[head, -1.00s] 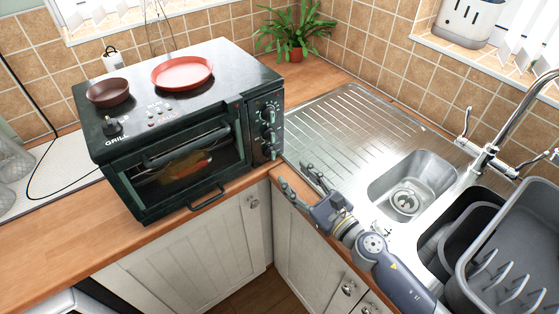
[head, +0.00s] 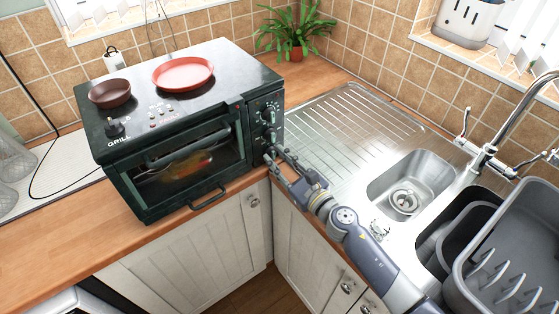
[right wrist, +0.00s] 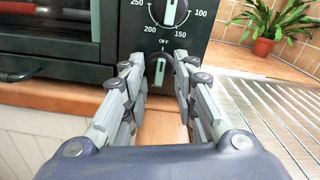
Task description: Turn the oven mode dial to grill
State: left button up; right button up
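The black oven (head: 180,185) stands on the counter with dials on its right front panel. The lowest dial (right wrist: 160,68) has an "OFF" mark above it and a pale pointer standing about upright. A dial with temperature numbers (right wrist: 170,12) is above it. A "GRILL" label shows on the oven top in the head view; no grill mark is readable on the dials. My right gripper (head: 272,157) is at the lower panel, and its open fingers (right wrist: 160,72) are on either side of the lowest dial. I cannot tell whether they touch it. My left gripper is out of view.
A red pan (head: 183,73) and a brown bowl (head: 110,93) sit on the oven. The steel drainer (head: 340,125) is clear to the right. A potted plant (head: 295,30) stands behind.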

jog(key=shift+c, duration=0.5)
jog(key=m, duration=0.5)
jog(key=shift+m, duration=0.4)
jog(key=m+p, duration=0.1)
jog(key=m, duration=0.5)
jog(key=shift+f, duration=0.1)
jog(key=m+p, duration=0.1)
jog(key=m, duration=0.5)
jog(key=shift+m, duration=0.3)
jog(key=m+p, duration=0.1)
jog(key=m, duration=0.4)
jog(key=shift+m, duration=0.3)
jog(key=o, duration=1.1)
jog(key=shift+a, duration=0.1)
